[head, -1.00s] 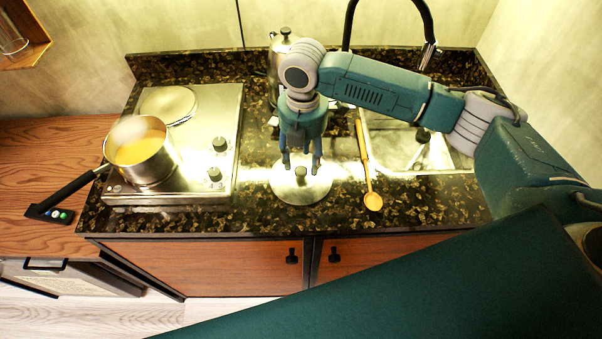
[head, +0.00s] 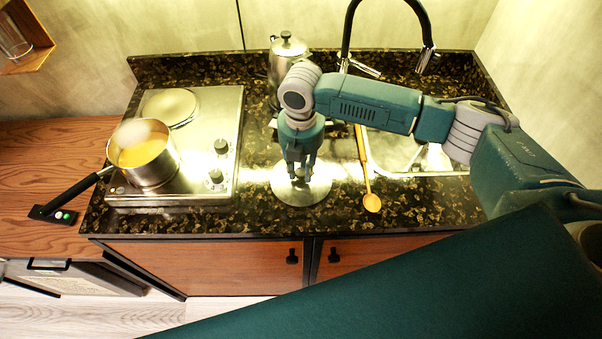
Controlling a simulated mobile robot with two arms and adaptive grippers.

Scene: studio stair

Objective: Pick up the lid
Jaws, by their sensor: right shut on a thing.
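The lid (head: 303,194) is a round silver metal disc with a knob at its middle. It lies on the dark speckled counter, between the hob and the wooden spoon. My right gripper (head: 301,174) points down over the lid's centre and is shut on its knob, which the fingers mostly hide. I cannot see a gap between the lid and the counter. My left gripper is not in view.
A steel pot (head: 146,155) with yellow contents sits on the hob (head: 206,116), its black handle pointing lower left. A wooden spoon (head: 367,175) lies close right of the lid. A metal kettle (head: 284,58) stands behind, and the sink (head: 402,158) is at right.

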